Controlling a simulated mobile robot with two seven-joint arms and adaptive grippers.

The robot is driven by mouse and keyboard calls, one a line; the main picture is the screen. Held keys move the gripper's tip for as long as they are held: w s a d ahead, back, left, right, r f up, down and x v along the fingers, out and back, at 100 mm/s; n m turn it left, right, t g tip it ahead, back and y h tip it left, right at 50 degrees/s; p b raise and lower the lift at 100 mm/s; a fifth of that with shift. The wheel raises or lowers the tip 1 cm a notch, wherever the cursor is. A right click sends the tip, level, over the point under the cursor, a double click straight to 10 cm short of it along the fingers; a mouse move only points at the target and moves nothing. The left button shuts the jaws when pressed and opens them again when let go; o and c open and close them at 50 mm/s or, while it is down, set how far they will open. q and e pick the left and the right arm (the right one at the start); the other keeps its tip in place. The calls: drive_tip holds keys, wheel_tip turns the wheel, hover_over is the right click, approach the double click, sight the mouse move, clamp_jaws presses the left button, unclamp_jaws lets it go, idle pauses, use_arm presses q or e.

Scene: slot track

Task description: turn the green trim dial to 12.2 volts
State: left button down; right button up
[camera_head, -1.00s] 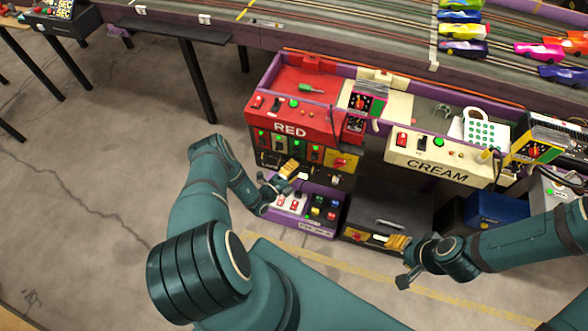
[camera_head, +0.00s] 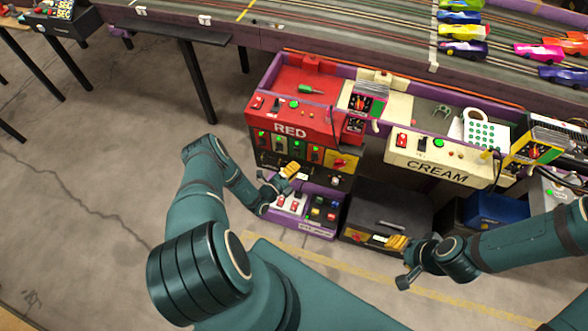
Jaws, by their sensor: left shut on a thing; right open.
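My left gripper (camera_head: 290,170) has its tan fingertips against the lower part of the black panel under the red RED station (camera_head: 290,128). It is shut on a small part there, which the fingers cover. This fits the green trim dial, below the green strip of the panel (camera_head: 298,148), but its pointer and scale cannot be read. No voltage figure is legible. My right gripper (camera_head: 397,242) is open, low in front of the dark box (camera_head: 400,212), and holds nothing visible.
A purple-framed box (camera_head: 318,230) with switches and coloured knobs sits just below my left gripper. The CREAM station (camera_head: 435,170) stands to the right. A blue bin (camera_head: 492,211) is near my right arm. Bare floor lies to the left.

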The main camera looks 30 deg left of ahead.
use_arm(q)
drive_tip(key=shift+r+m+g+y+p, duration=0.1)
drive_tip(key=shift+m+g+y+p, duration=0.45)
drive_tip(key=shift+m+p, duration=0.7)
drive_tip(key=shift+r+m+g+y+p, duration=0.1)
drive_tip(key=shift+m+g+y+p, duration=0.5)
drive_tip(key=shift+m, duration=1.15)
drive_tip(key=c, duration=0.9)
unclamp_jaws()
drive_tip(key=shift+o, duration=0.2)
drive_tip(key=v, duration=1.2)
drive_tip(key=shift+r, duration=0.1)
